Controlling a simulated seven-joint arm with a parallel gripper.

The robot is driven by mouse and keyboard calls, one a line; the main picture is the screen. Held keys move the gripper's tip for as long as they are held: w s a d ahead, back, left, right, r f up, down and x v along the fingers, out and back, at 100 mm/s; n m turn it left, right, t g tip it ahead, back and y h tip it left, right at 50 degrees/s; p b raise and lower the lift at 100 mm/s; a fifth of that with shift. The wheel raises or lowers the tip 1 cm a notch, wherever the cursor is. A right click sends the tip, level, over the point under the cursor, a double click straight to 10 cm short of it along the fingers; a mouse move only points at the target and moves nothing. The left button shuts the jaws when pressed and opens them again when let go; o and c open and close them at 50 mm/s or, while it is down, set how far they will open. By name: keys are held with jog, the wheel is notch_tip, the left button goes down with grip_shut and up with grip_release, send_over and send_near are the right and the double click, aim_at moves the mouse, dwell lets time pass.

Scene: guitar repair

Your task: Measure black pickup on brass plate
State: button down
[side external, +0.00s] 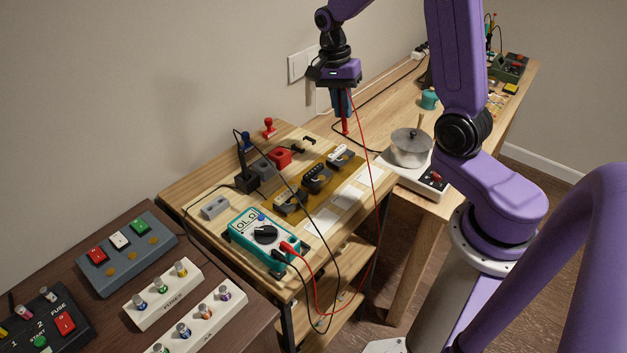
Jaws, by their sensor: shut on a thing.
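My gripper (341,98) is shut on a red probe (345,126), which points down above the table behind the brass plate. A red lead runs from it to the teal multimeter (264,238), whose display is lit. The brass plate (331,189) bears three pickups. The middle one looks black (317,177). The far one is white-topped (341,156), and the near one (289,202) is mixed dark and light. The probe is apart from all of them. A black probe (246,160) stands in a black holder with its lead running to the meter.
A red block (279,157) and grey blocks (215,207) stand left of the plate. A pot (410,146) sits on a white hotplate (420,178) to the right. White papers (342,207) lie before the plate. Fuse and switch boxes (126,252) fill the near-left table.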

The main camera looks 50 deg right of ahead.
jog(key=a, duration=1)
jog(key=shift+d+f, duration=0.15)
jog(key=shift+f, duration=2.25)
jog(key=shift+f, duration=0.65)
dwell(1.7)
notch_tip(320, 180, up, 6)
dwell(0.9)
